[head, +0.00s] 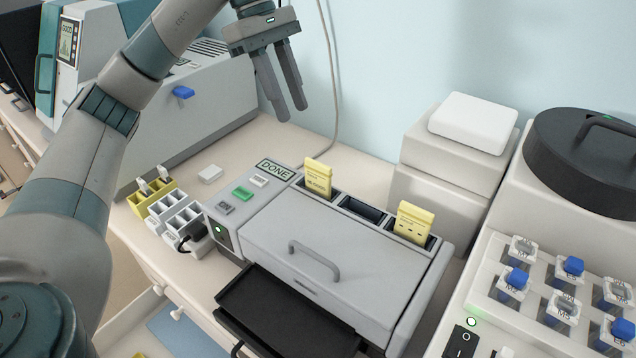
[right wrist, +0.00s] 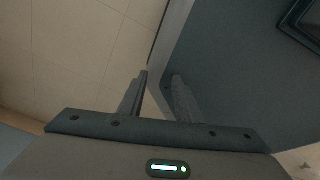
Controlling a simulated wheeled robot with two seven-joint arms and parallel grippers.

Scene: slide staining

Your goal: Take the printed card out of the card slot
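A grey staining machine with a "DONE" display (head: 275,169) has a row of dark slots along its back edge. A yellow printed card (head: 318,177) stands upright in the left slot, and a second yellow printed card (head: 413,222) stands in the right slot. The middle slot (head: 362,209) is empty. I cannot tell which card the task means. My left gripper (head: 291,114) hangs above and behind the machine, left of the cards, fingers apart and empty. My right gripper (right wrist: 158,83) shows only in the right wrist view, fingers apart and empty, beside a dark grey surface.
The machine's lid with its handle (head: 314,260) is closed, and a black tray (head: 285,318) sticks out in front. A white box stack (head: 455,165) stands behind right. Small racks (head: 172,212) stand at left.

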